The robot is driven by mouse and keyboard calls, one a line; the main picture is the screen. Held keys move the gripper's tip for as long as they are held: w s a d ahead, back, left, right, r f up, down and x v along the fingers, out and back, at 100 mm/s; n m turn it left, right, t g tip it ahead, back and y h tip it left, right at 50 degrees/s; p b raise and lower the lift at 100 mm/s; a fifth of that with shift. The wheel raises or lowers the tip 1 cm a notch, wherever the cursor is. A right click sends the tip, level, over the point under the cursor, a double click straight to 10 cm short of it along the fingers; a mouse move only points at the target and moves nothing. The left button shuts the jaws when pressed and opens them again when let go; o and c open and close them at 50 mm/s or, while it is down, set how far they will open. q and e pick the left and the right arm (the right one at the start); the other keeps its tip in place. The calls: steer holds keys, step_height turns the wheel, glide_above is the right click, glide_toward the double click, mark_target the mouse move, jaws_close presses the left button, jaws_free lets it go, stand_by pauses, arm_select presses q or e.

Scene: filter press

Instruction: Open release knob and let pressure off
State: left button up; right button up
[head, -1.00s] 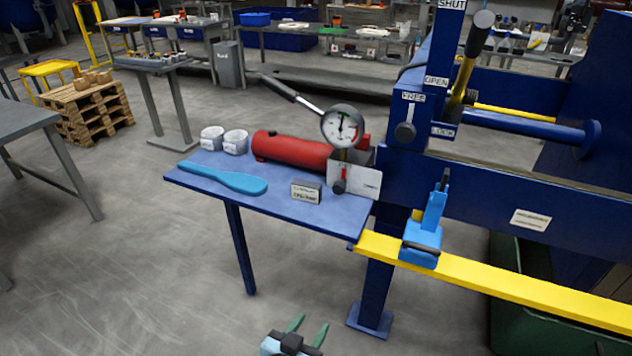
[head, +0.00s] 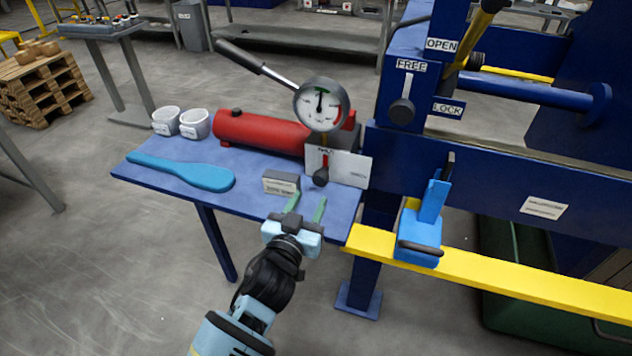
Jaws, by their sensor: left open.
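The release knob (head: 321,177) is a small dark knob on the front of the pump, at the bottom of a red stripe on a white plate (head: 350,169). A round pressure gauge (head: 321,104) stands above it, its needle pointing roughly up. The red pump cylinder (head: 262,132) lies to the left, with a dark-gripped lever rising behind it. My left gripper (head: 306,203) is open and empty, its green fingers pointing up toward the knob from just below and in front, apart from it. My right gripper is not in view.
A small grey labelled block (head: 281,183) sits close by the left finger. A blue paddle (head: 182,171) and two white cups (head: 181,123) lie on the blue table (head: 235,198). A light-blue clamp (head: 421,230) stands on the yellow rail (head: 500,279) at right.

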mark_target(319, 181)
arm_select(q)
steer(key=shift+b+x, duration=0.35)
steer(key=shift+x, duration=3.05)
steer(key=shift+a, duration=0.1)
steer(key=c, duration=0.7)
steer(key=shift+f+m, duration=0.1)
steer(key=shift+m, duration=2)
steer(key=o, duration=0.7)
steer(key=shift+s, duration=0.1)
